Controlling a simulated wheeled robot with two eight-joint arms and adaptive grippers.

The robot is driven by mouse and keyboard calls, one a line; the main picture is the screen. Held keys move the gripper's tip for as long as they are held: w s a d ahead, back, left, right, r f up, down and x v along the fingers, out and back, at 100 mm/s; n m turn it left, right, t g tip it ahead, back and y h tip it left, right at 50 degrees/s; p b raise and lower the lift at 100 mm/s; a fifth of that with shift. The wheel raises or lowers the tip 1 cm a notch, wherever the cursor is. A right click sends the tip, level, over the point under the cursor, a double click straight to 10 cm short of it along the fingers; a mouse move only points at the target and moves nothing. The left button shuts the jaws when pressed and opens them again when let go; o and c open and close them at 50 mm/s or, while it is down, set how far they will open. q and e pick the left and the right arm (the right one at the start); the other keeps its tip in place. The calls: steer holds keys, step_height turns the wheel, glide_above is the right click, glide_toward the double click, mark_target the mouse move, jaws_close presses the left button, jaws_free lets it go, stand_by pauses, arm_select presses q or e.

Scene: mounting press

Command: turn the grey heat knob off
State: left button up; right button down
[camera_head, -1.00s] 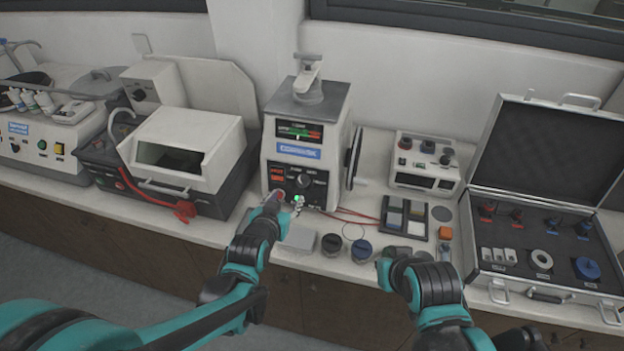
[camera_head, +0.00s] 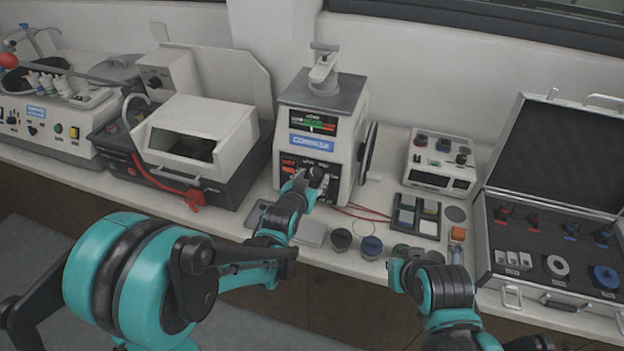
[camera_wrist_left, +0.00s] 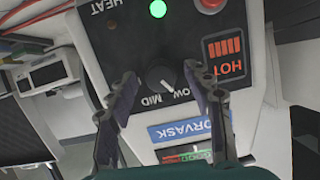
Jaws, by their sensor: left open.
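The grey heat knob (camera_wrist_left: 160,78) is on the dark front panel of the white press (camera_head: 318,125). The wrist view shows it upside down, beside the LOW and MID labels. Its exact pointer angle is hard to read. My left gripper (camera_wrist_left: 160,74) is open, with one finger on each side of the knob in that view; I cannot tell whether either touches it. In the head view my left gripper (camera_head: 303,180) is in front of the panel and partly covers it. My right arm's end (camera_head: 395,268) is low at the counter's front; its fingers are not clear.
A green light (camera_wrist_left: 158,9) is lit, and a HOT indicator (camera_wrist_left: 226,58) glows red-orange near the knob. Two dark round jars (camera_head: 371,247) and a sample tray (camera_head: 416,216) are right of the left arm. An open case (camera_head: 485,240) stands farther right.

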arm_select(q)
steer(key=c, duration=1.2)
steer(key=shift+o, duration=0.2)
steer(key=shift+n, duration=0.3)
steer(key=n+b, duration=0.1)
steer(key=n, duration=0.1)
steer(key=n+h+b, duration=0.1)
steer(key=n, duration=0.1)
steer(key=shift+a+f+n+h, duration=0.1)
steer(key=shift+n+h, duration=0.2)
steer(key=n+h+b, duration=0.1)
steer(key=n, duration=0.3)
steer(key=shift+n+b, duration=0.35)
steer(key=shift+n, duration=0.05)
steer(key=o, duration=1.2)
steer(key=shift+c, duration=0.2)
